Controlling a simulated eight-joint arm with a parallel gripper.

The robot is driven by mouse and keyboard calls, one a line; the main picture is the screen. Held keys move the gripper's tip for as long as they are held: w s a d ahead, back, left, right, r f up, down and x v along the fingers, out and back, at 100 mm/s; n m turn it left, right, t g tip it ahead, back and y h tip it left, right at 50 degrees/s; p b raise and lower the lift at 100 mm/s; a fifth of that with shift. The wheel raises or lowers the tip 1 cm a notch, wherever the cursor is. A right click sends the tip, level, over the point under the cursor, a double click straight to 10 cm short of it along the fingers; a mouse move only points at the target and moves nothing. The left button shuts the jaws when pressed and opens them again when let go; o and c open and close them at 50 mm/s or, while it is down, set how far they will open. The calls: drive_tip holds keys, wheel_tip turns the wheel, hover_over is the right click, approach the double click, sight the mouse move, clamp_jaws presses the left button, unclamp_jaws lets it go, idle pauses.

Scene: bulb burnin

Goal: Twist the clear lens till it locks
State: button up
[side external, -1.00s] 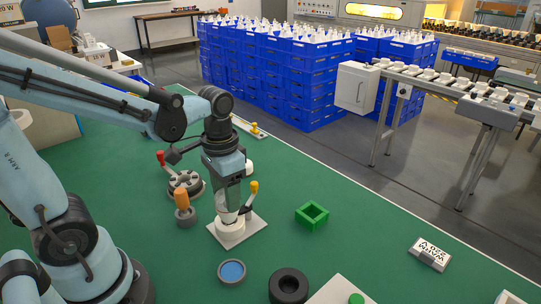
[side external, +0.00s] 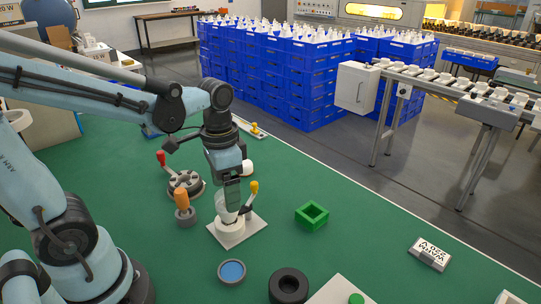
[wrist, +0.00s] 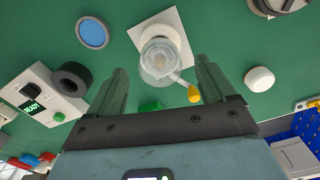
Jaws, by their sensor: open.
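The clear lens (wrist: 158,60) is a see-through dome on a white round base (side external: 230,227) fixed to a square pale plate (side external: 252,229). A lever with a yellow knob (wrist: 194,95) stands out from its side; the knob also shows in the side view (side external: 254,187). My gripper (side external: 231,205) points down over the lens and partly hides it in the side view. In the wrist view my gripper (wrist: 161,66) is open, one finger on each side of the lens, with gaps showing. I cannot tell whether the lens is seated.
A blue-faced disc (side external: 232,271), a black ring (side external: 288,285) and a green square frame (side external: 312,215) lie nearby. An orange-handled tool (side external: 183,205) and a grey round fixture with a red-knobbed lever (side external: 185,183) stand left. A READY box (wrist: 40,102) shows in the wrist view.

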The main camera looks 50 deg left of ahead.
wheel_tip(320, 180, up, 11)
drive_tip(key=shift+f, duration=0.15)
idle(0.4)
drive_tip(key=shift+f, duration=0.1)
drive_tip(key=f+t, duration=0.2)
drive_tip(key=f+n+t, duration=0.1)
drive_tip(key=w+d+f+n+t, duration=0.1)
drive_tip(key=f+t, duration=0.1)
drive_tip(key=shift+d+f+t, duration=0.1)
drive_tip(key=shift+f+t, duration=0.2)
drive_tip(key=shift+f, duration=0.05)
drive_tip(key=shift+w+d+f+n+t, duration=0.2)
drive_tip(key=shift+f+n+t, duration=0.3)
drive_tip(key=shift+t, duration=0.3)
